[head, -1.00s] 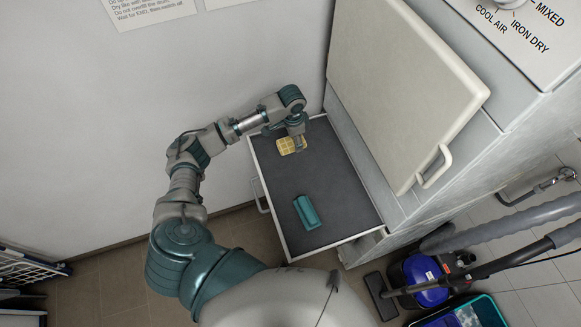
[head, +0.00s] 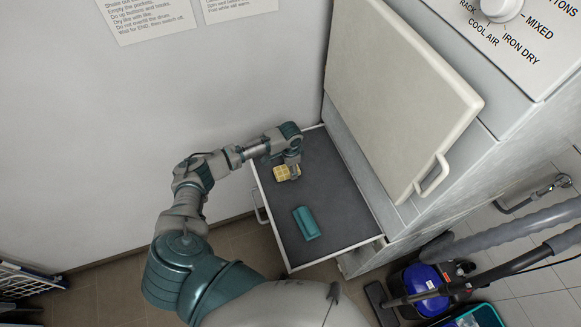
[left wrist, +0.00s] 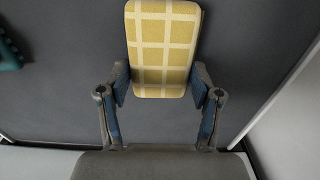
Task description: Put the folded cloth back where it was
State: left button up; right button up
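The folded cloth (head: 283,173), yellow with a pale grid, is over the grey floor of the pulled-out drawer (head: 343,247), toward its far left end. In the left wrist view the cloth (left wrist: 163,50) has its near end between the fingertips. My left gripper (head: 294,174) is above the drawer at the cloth. Whether the cloth rests fully on the drawer floor is hard to tell. My right gripper is not in view.
A teal block-like object (head: 306,223) lies in the drawer nearer its front. The dryer's cream door (head: 395,95) with a handle stands just right of the drawer. A blue vacuum cleaner (head: 425,285) is on the floor at right. The drawer's middle is clear.

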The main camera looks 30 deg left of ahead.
pick_arm(q)
jog(key=shift+o, duration=1)
jog(key=shift+a+r, duration=0.1)
notch_tip(320, 180, up, 12)
jog(key=shift+b, duration=0.45)
